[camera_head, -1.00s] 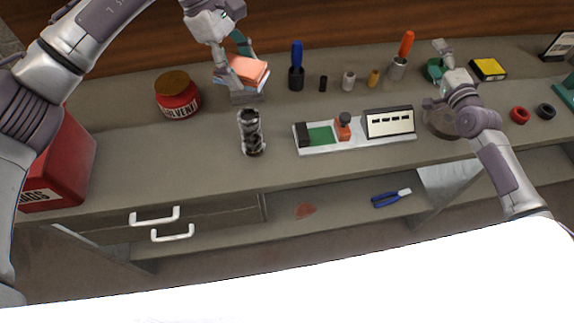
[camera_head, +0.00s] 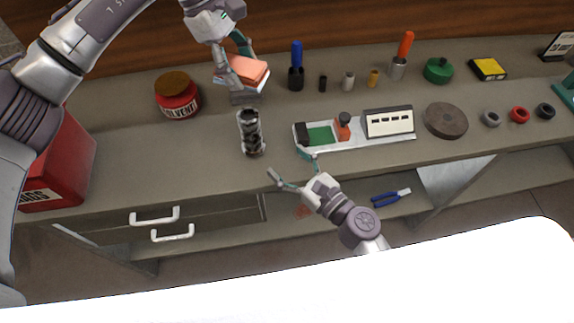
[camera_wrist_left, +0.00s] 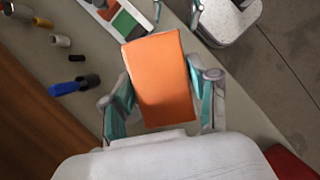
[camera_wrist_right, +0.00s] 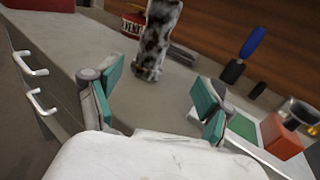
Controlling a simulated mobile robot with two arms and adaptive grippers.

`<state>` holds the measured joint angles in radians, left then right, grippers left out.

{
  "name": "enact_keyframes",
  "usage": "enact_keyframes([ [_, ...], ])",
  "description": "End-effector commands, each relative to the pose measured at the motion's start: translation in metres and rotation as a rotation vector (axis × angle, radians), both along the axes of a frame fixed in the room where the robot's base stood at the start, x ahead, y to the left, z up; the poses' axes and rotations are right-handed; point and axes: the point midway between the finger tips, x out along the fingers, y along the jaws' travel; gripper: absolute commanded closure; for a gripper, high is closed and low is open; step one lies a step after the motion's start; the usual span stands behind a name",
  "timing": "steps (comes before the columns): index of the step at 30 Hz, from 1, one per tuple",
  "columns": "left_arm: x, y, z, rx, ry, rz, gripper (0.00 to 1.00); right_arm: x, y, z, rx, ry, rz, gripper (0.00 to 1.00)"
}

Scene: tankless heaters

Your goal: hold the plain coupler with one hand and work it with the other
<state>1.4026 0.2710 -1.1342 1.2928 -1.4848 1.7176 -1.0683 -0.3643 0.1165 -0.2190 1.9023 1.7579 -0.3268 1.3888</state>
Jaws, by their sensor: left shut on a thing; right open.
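I cannot tell for sure which thing is the plain coupler. A mottled black-and-silver upright cylinder (camera_head: 250,132) stands near the bench's front; it also shows in the right wrist view (camera_wrist_right: 158,42). My left gripper (camera_head: 236,68) is shut on an orange block (camera_wrist_left: 162,80), at the back left above a grey piece. My right gripper (camera_head: 291,167) is open and empty at the bench's front edge, right of and nearer than the mottled cylinder, with its fingers (camera_wrist_right: 157,95) pointing toward it.
A white tray (camera_head: 355,143) with a green pad, an orange piece and a display lies right of the mottled cylinder. A red solvent jar (camera_head: 178,100) stands left. Bare bench lies left of the cylinder.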

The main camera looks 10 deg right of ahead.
Motion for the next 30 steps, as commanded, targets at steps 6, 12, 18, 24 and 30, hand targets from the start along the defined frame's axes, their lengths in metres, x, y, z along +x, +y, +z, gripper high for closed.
enact_keyframes([
  [6,0.000,0.000,0.000,0.000,0.000,0.000,0.68,0.002,0.013,-0.004,0.015,0.012,0.020,0.20],
  [12,0.000,0.000,0.000,0.000,0.000,0.000,0.68,0.032,0.032,-0.003,0.013,0.010,0.019,0.20],
  [18,0.000,0.000,0.000,0.000,0.000,0.000,0.68,0.063,0.053,-0.003,0.012,0.009,0.018,0.20],
  [24,0.000,0.000,0.000,0.000,0.000,0.000,0.68,0.084,0.067,-0.004,0.012,0.012,0.018,0.20],
  [30,0.000,0.000,0.000,0.000,0.000,0.000,0.68,0.092,0.072,-0.004,0.011,0.012,0.018,0.20],
])
